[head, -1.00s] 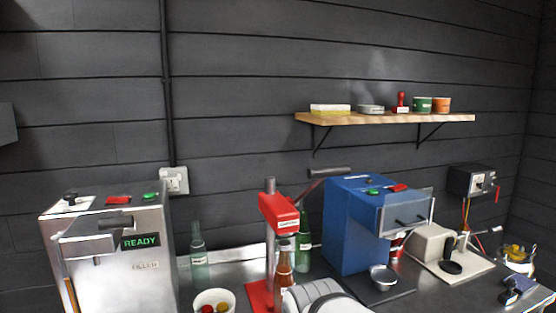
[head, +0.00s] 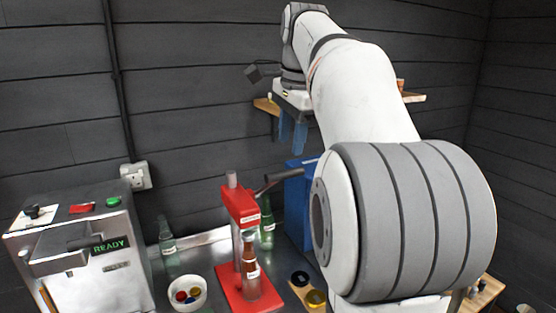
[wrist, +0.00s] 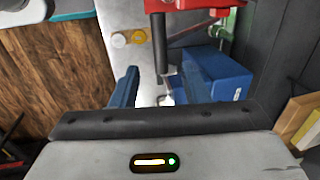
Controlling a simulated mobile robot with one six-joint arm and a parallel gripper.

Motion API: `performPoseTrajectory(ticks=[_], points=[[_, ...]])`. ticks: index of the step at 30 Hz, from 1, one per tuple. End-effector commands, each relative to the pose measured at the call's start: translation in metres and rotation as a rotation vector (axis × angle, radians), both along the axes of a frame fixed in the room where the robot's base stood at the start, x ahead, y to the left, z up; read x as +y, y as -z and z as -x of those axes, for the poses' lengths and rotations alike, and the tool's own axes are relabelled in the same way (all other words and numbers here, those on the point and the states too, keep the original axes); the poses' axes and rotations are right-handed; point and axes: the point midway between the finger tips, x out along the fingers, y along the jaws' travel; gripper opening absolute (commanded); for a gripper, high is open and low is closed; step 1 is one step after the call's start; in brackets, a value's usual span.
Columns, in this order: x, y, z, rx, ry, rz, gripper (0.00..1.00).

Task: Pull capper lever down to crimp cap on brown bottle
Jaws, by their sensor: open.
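The red bottle capper (head: 240,205) stands on a red base on the metal counter. Its dark lever handle (head: 285,176) sticks out to the right, raised and angled slightly upward. The brown bottle (head: 250,262) stands upright under the capper head; I cannot make out its cap. My gripper (head: 292,138) is open and empty, with blue fingers pointing down, above the lever handle and apart from it in the head view. In the wrist view the red capper part (wrist: 195,4) is at the top, and the dark handle (wrist: 160,45) reaches down toward the space between my fingers (wrist: 158,88).
The blue machine (head: 297,205) stands right of the capper, partly behind my arm. A green bottle (head: 267,222) is close behind the capper. A clear bottle (head: 167,240), a bowl of caps (head: 187,294) and the filler (head: 80,260) are to the left. My arm hides much of the shelf (head: 266,106).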

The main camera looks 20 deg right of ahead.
Motion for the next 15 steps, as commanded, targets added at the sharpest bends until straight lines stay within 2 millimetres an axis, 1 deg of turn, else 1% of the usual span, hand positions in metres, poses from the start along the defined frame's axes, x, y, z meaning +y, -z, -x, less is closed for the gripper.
performPoseTrajectory(ticks=[2, 4, 12, 15], points=[[-0.001, 0.001, -0.001, 0.001, 0.016, -0.005, 0.41], [-0.001, 0.007, -0.002, 0.002, 0.02, -0.007, 0.41], [0.0, 0.05, -0.01, 0.004, 0.017, -0.007, 0.41], [0.0, 0.062, -0.013, 0.003, 0.016, -0.007, 0.41]])
